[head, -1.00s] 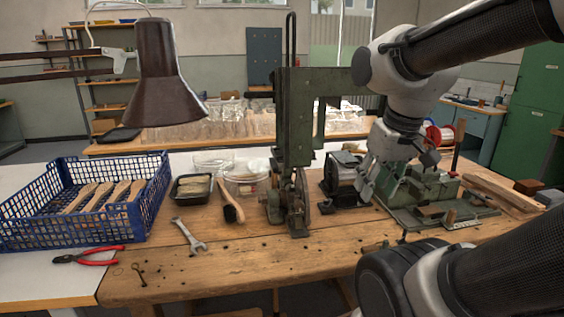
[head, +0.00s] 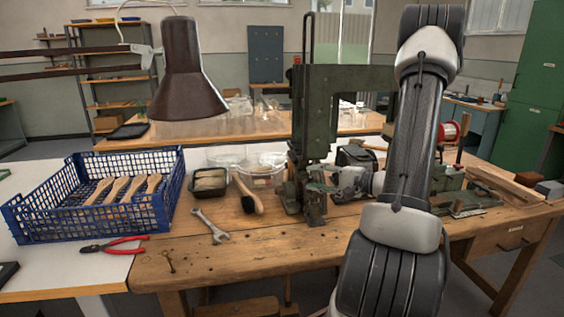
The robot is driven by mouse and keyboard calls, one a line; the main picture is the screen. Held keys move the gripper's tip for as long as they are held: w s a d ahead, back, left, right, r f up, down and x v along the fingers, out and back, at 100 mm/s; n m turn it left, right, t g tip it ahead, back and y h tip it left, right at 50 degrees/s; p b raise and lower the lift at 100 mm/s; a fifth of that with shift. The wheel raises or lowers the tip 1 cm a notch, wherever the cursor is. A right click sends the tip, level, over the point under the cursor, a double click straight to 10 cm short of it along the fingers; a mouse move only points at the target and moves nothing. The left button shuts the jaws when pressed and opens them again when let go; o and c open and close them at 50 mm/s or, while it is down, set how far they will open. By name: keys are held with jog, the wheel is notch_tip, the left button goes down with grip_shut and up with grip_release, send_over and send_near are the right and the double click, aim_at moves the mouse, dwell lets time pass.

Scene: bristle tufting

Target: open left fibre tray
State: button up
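A small black tray (head: 209,183) with pale fibre-like material in it sits on the wooden bench, just right of the blue crate. Clear round tubs stand beside and behind it, one (head: 262,172) to its right and one (head: 224,157) behind. I cannot tell for certain which of these is the left fibre tray. My gripper (head: 318,185) points left, low in front of the green machine and to the right of the tray, well apart from it. Its fingers blend with the dark machine, so their opening is unclear. I see nothing held.
The green tufting machine (head: 322,110) stands right of the tubs. A wooden brush (head: 247,194) and a wrench (head: 211,226) lie near the tray. The blue crate (head: 58,222) holds wooden handles. Red pliers (head: 115,245) lie in front of it. A lamp (head: 186,75) hangs above.

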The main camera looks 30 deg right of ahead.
aim_at(295, 156)
jog(key=w+r+t, duration=0.1)
jog(key=w+d+r+n+t, duration=0.1)
jog(key=r, duration=0.1)
jog(key=shift+w+d+n, duration=0.2)
jog(key=shift+n, duration=0.1)
jog(key=shift+w+a+r+n, duration=0.1)
jog(key=shift+a+n, duration=0.05)
jog(key=shift+n, duration=0.15)
jog(key=x, duration=0.7)
jog(key=shift+w+a, duration=0.1)
jog(key=shift+w, duration=0.2)
grip_shut()
